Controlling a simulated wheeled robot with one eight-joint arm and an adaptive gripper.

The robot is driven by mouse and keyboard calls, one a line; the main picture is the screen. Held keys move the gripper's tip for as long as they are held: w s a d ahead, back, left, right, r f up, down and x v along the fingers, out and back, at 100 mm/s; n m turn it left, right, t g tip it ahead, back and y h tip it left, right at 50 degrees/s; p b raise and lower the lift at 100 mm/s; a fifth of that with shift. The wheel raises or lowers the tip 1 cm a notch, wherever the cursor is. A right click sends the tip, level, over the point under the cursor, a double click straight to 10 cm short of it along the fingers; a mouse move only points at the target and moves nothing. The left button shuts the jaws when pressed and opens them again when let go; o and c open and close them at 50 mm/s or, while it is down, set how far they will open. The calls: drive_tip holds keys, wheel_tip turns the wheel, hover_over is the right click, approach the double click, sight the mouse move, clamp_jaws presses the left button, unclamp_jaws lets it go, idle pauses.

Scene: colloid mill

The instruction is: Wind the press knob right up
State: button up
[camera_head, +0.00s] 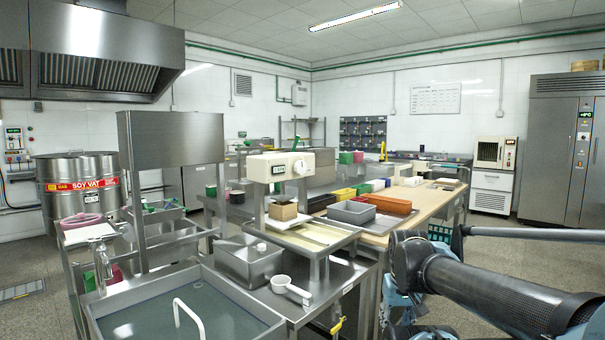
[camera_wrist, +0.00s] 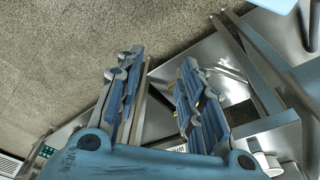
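The press (camera_head: 272,170) stands on the steel bench in the middle of the head view, with a cream head on metal posts. A round pale knob (camera_head: 299,167) sits on the front of that head, and a small display is beside it. A brown box (camera_head: 283,210) is below the head. My gripper (camera_wrist: 160,65) shows in the wrist view with its two blue fingers spread apart and nothing between them. It points at steel framing and the floor. The knob cannot be made out in the wrist view. My arm is at the lower right of the head view, apart from the press.
A sink (camera_head: 190,304) fills the front left. A white scoop (camera_head: 290,288) and a grey steel pan (camera_head: 247,262) lie on the bench. A wooden-topped table (camera_head: 430,196) with coloured trays stands behind. Steel framing (camera_wrist: 262,70) is close beyond the fingers; floor (camera_wrist: 60,60) shows at left.

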drive_tip(key=o, duration=0.6)
drive_tip(key=shift+a+r+m, duration=0.3)
drive_tip(key=shift+a+r, duration=0.2)
drive_tip(key=shift+r, duration=0.2)
drive_tip(key=m+t+y, duration=0.9)
drive_tip(key=m+y, duration=0.5)
drive_tip(key=m, duration=1.1)
approach(302, 169)
drive_tip(key=x, duration=0.9)
drive_tip(key=shift+w+a, duration=0.1)
drive_tip(key=shift+w, duration=0.05)
drive_tip(key=c, duration=1)
